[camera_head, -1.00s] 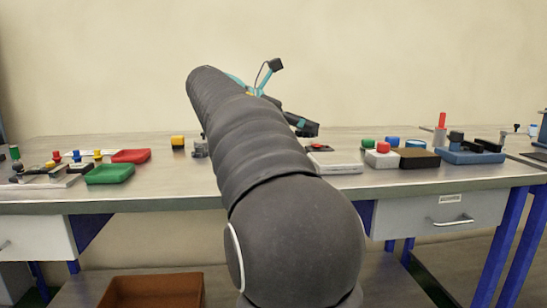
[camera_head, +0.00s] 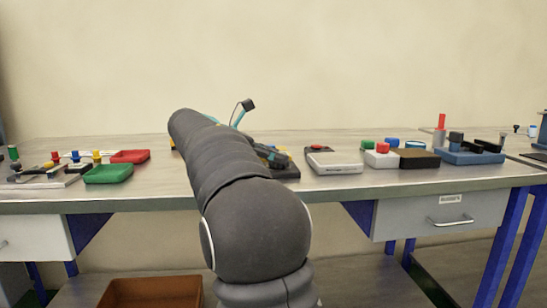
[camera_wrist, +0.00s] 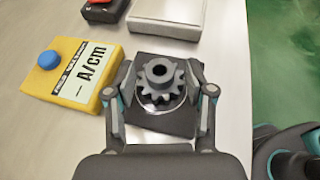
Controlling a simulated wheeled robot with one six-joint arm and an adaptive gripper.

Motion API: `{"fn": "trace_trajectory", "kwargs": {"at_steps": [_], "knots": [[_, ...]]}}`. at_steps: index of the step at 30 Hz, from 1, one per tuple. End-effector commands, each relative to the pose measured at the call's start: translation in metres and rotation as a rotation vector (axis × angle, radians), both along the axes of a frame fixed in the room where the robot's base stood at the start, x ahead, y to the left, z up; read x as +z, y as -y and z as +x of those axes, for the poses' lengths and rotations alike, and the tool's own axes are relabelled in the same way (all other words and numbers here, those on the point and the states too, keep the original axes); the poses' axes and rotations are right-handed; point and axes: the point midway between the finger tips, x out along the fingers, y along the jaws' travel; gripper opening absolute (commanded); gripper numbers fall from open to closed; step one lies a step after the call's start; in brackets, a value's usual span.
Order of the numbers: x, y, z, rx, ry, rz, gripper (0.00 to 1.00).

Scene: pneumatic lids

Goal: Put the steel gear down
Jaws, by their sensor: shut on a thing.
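The steel gear (camera_wrist: 160,84), grey and toothed with a raised hub, sits between the fingers of my gripper (camera_wrist: 161,88) in the wrist view. My gripper is shut on it. Beneath the gear is a dark square plate (camera_wrist: 185,122) with a shiny round patch around the gear. I cannot tell whether the gear touches the plate. In the head view my arm hides the gear and most of the gripper, low over the bench; part of the dark plate (camera_head: 291,173) shows there.
A yellow box (camera_wrist: 72,76) with a blue button and label lies left of the plate. A light grey box (camera_wrist: 167,16) and a black item with red (camera_wrist: 104,8) lie beyond. The bench edge is close on the right in the wrist view. Trays, including green (camera_head: 108,173), stand left.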

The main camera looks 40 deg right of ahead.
Motion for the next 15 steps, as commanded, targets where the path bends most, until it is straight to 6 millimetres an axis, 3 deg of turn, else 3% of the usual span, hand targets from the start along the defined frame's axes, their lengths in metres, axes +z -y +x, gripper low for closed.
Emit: {"fn": "trace_trajectory", "kwargs": {"at_steps": [10, 11, 13, 15], "knots": [[-0.0023, 0.0002, -0.0003, 0.0, 0.002, -0.002, 0.08], [-0.0031, 0.0002, -0.0001, 0.0, 0.002, -0.001, 0.56], [-0.0029, 0.0002, -0.0001, 0.0, 0.002, -0.001, 0.74], [-0.003, 0.0002, -0.0001, 0.0, 0.002, -0.001, 0.79]]}}
